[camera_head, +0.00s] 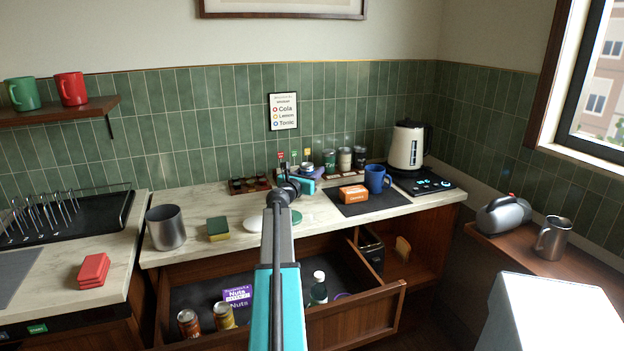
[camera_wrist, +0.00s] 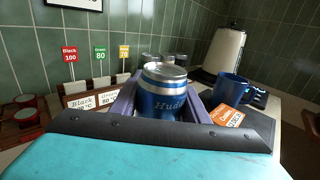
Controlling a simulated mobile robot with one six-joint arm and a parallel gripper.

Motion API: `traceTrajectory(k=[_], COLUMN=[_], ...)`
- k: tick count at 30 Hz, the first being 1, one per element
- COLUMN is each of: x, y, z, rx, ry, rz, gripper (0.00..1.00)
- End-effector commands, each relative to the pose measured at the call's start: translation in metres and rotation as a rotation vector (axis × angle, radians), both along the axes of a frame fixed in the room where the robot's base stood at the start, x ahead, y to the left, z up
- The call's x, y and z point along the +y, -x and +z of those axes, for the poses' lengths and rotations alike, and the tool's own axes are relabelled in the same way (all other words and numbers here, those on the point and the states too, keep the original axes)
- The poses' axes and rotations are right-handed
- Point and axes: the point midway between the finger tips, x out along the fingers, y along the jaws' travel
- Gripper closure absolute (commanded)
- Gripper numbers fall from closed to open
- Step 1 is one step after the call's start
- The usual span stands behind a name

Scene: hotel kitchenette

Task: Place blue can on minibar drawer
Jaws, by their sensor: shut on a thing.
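The blue can (camera_wrist: 163,92) with a silver top stands upright between the purple fingers of my gripper (camera_wrist: 165,100) in the wrist view, and my gripper is shut on it. In the head view my gripper (camera_head: 316,174) is over the back of the counter, and my arm and gripper hide most or all of the can. The minibar drawer (camera_head: 372,305) is pulled open below the counter, nearer than my gripper. It holds a red-brown can (camera_head: 188,324), a gold can (camera_head: 224,317), a purple nuts box (camera_head: 237,296) and a dark bottle (camera_head: 319,288).
Behind the gripper are several jars (camera_head: 345,158) and small label flags. To the right, an orange box (camera_head: 353,193) and a blue mug (camera_head: 376,178) sit on a dark mat, near a white kettle (camera_head: 407,146). A metal cup (camera_head: 165,227) and sponge (camera_head: 218,229) stand left.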

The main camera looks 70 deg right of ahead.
Motion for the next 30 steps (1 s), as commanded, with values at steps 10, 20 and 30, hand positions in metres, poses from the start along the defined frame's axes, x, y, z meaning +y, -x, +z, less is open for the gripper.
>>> traceTrajectory(k=[10, 20, 30], x=[0.001, 0.001, 0.001], y=[0.000, 0.000, -0.001], z=[-0.029, -0.031, -0.032], rx=[0.000, 0.000, 0.000], ry=[0.000, 0.000, -0.001], rz=[0.001, 0.001, 0.001], gripper=[0.89, 0.89, 0.40])
